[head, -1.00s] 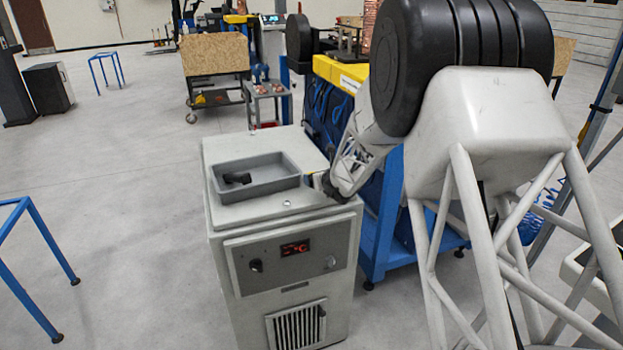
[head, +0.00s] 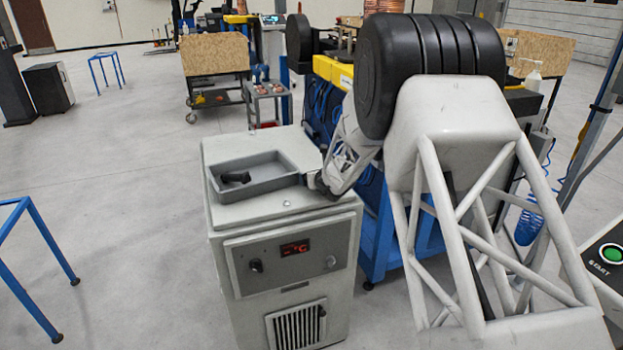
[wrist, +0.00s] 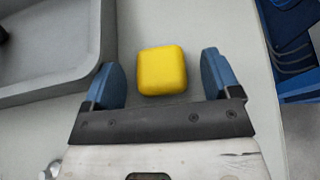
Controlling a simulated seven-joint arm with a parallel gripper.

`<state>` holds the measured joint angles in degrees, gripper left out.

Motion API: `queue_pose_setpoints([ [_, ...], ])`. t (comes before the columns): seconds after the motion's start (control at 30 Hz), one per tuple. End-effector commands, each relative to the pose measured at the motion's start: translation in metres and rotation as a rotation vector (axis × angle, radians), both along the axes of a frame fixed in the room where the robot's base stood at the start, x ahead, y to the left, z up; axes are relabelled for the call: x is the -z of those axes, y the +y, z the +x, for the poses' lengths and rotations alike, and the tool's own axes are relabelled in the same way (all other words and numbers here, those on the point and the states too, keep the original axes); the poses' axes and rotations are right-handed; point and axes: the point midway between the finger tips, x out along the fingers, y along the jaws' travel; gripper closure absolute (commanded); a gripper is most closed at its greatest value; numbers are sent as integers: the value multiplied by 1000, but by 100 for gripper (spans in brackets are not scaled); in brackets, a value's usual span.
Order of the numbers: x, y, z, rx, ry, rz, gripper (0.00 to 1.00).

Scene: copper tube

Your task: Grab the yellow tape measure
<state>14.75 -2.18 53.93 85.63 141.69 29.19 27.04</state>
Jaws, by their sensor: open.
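The yellow tape measure (wrist: 161,70) lies on the light grey top of the cabinet in the wrist view. It is a rounded yellow block. My gripper (wrist: 160,72) is open, with one blue fingertip on each side of the tape measure. In the head view my gripper (head: 318,183) is at the right edge of the cabinet top, mostly hidden by my arm, and I cannot make out the tape measure there.
A grey tray (head: 262,190) with a black object (head: 236,177) in it sits left of my gripper on the cabinet (head: 285,225). The cabinet edge and a blue structure (wrist: 293,45) are close on the right. A small round metal part (wrist: 54,168) is at the lower left.

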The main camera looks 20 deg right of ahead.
Motion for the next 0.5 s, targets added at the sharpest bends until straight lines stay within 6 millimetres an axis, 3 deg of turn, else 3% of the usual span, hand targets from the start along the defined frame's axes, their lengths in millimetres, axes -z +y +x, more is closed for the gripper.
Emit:
queue_pose_setpoints([
  [0.4, 0, 0, 0, 0, -1, 0, 17],
  [0.5, -1, 0, 0, 0, -1, 0, 30],
])
